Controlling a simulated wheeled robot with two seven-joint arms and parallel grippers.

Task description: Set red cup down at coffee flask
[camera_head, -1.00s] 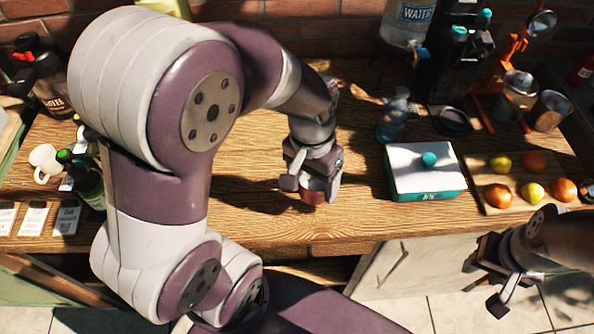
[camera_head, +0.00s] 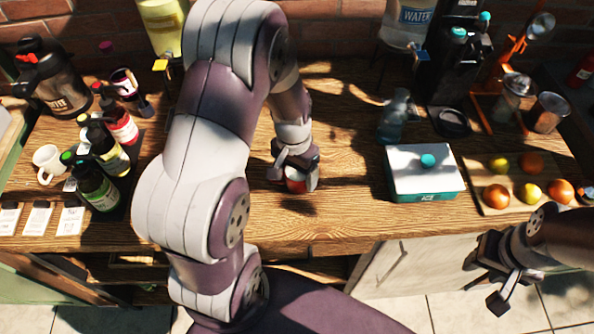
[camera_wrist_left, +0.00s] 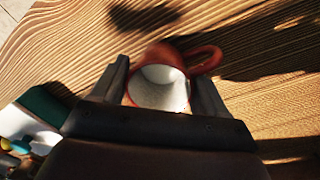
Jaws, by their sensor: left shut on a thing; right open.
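My left gripper (camera_head: 295,172) is shut on the red cup (camera_head: 296,186) over the middle of the wooden table. In the left wrist view the red cup (camera_wrist_left: 162,56) sits between the two fingers, its white inside facing the camera and its handle to the right. I cannot tell whether the cup touches the table. The coffee flask (camera_head: 52,85), black and steel with a red part on its lid, stands at the back left of the table, well to the left of the cup. My right gripper (camera_head: 490,288) is open and empty in front of the table at the right.
Several bottles (camera_head: 100,187) stand in a rack between the flask and my left arm. A white mug (camera_head: 47,163) and small cards (camera_head: 38,215) are at the left. A teal-and-white box (camera_head: 425,173) and a fruit board (camera_head: 487,207) are at the right.

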